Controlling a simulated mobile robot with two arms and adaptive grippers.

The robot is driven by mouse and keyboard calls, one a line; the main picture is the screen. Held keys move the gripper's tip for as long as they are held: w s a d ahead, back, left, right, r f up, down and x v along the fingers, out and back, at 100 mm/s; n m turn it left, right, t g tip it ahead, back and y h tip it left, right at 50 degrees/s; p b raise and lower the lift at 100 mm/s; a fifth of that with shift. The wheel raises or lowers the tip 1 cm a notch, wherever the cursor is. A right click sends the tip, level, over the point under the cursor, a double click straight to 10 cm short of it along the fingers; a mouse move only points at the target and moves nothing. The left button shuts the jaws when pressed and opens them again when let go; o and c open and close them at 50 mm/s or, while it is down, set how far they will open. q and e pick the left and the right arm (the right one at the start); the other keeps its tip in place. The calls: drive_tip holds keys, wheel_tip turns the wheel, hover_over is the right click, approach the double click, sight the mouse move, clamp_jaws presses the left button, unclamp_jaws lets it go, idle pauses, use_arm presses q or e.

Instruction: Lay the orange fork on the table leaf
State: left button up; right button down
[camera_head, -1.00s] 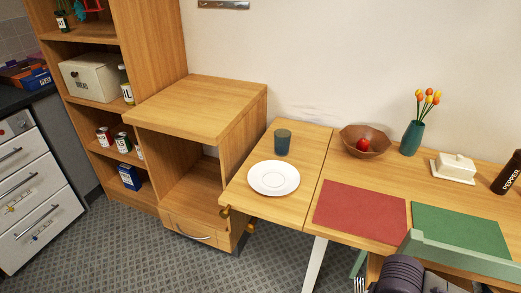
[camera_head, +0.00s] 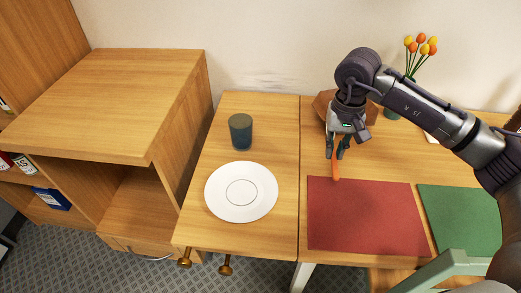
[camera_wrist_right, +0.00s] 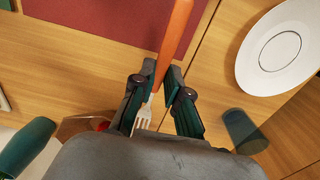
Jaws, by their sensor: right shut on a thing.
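The orange fork (camera_head: 336,168) is in my right gripper (camera_head: 337,152), above the main table between the red placemat and the wooden bowl, just right of the leaf's seam. In the right wrist view the gripper (camera_wrist_right: 158,88) is shut on the fork (camera_wrist_right: 172,45): the orange handle extends past the fingertips and the pale tines lie back between the fingers. The table leaf (camera_head: 272,130) is the left section of wood. It carries a white plate (camera_head: 241,205) and a dark blue cup (camera_head: 240,133). My left gripper is out of view.
A red placemat (camera_head: 362,215) and a green placemat (camera_head: 465,215) lie on the main table. The wooden bowl (camera_head: 324,102) is partly behind my right gripper, near a tulip vase. A wooden cabinet (camera_head: 120,95) stands left of the leaf. Bare leaf shows right of the plate and cup.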

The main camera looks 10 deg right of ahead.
drive_tip(key=a+f+p, duration=0.1)
drive_tip(key=a+f, duration=0.2)
drive_tip(key=a, duration=0.3)
hover_over(286, 185)
drive_tip(key=f, duration=0.3)
drive_tip(key=shift+d+p, duration=0.3)
drive_tip(key=shift+a+f, duration=0.15)
drive_tip(key=shift+a, duration=0.1)
drive_tip(key=shift+a+f, duration=0.1)
drive_tip(key=shift+f, duration=0.4)
wheel_tip(286, 185, down, 2)
drive_tip(key=shift+f+p, duration=0.25)
drive_tip(key=shift+p, duration=0.1)
drive_tip(key=shift+f, duration=0.35)
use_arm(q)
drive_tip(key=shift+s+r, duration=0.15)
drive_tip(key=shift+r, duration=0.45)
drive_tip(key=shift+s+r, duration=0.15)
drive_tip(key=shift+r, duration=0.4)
